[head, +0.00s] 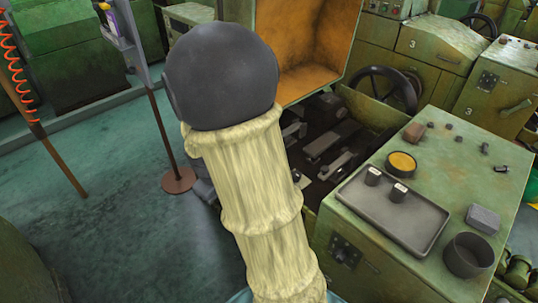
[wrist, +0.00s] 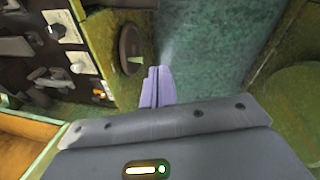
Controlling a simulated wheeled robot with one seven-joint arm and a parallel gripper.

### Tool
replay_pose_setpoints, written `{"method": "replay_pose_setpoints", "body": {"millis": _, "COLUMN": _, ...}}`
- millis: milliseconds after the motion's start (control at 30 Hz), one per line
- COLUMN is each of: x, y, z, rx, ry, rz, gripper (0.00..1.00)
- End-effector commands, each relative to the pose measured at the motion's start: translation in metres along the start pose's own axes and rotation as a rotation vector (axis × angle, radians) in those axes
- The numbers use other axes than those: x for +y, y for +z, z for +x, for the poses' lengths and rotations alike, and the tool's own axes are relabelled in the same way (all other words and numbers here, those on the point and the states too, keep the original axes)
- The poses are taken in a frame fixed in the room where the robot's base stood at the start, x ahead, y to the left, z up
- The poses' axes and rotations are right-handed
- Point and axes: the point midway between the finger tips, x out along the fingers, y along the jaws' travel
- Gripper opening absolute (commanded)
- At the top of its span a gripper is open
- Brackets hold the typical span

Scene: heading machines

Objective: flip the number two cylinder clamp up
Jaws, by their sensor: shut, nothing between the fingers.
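The open machine bed (head: 318,178) lies right of my arm in the head view, dark inside, with several metal clamp bars. One clamp bar (head: 338,165) lies low and slanted, and a wider bar (head: 331,138) lies behind it. Clamp bars also show at the left of the wrist view, one (wrist: 45,80) with a pale round end. No number is readable on them, so I cannot tell which is number two. My gripper (wrist: 157,70) shows its purple fingers together and empty, over the floor to the right of the bed. My arm hides it in the head view.
A raised orange-lined cover (head: 317,45) stands behind the bed. A handwheel (head: 383,92) is at its back right. The green cabinet top at right holds a grey tray (head: 425,228) with two dark cylinders, and a dark cup (head: 468,256). A thin post (head: 163,135) stands left; floor is free there.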

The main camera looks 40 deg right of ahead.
Motion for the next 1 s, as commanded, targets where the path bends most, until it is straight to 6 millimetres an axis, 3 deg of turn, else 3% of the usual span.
{"method": "replay_pose_setpoints", "body": {"millis": 33, "x": 0.014, "y": -0.006, "z": 0.032, "rx": -0.036, "ry": 0.034, "rz": -0.062, "gripper": 0.0}}
{"method": "replay_pose_setpoints", "body": {"millis": 200, "x": 0.073, "y": -0.022, "z": 0.095, "rx": -0.166, "ry": 0.164, "rz": -0.308, "gripper": 0.0}}
{"method": "replay_pose_setpoints", "body": {"millis": 500, "x": 0.177, "y": -0.05, "z": 0.176, "rx": -0.509, "ry": 0.407, "rz": -0.79, "gripper": 0.0}}
{"method": "replay_pose_setpoints", "body": {"millis": 700, "x": 0.228, "y": -0.084, "z": 0.2, "rx": -0.803, "ry": 0.555, "rz": -1.118, "gripper": 0.0}}
{"method": "replay_pose_setpoints", "body": {"millis": 833, "x": 0.242, "y": -0.105, "z": 0.201, "rx": -0.936, "ry": 0.611, "rz": -1.25, "gripper": 0.0}}
{"method": "replay_pose_setpoints", "body": {"millis": 1000, "x": 0.247, "y": -0.112, "z": 0.197, "rx": -0.986, "ry": 0.629, "rz": -1.296, "gripper": 0.0}}
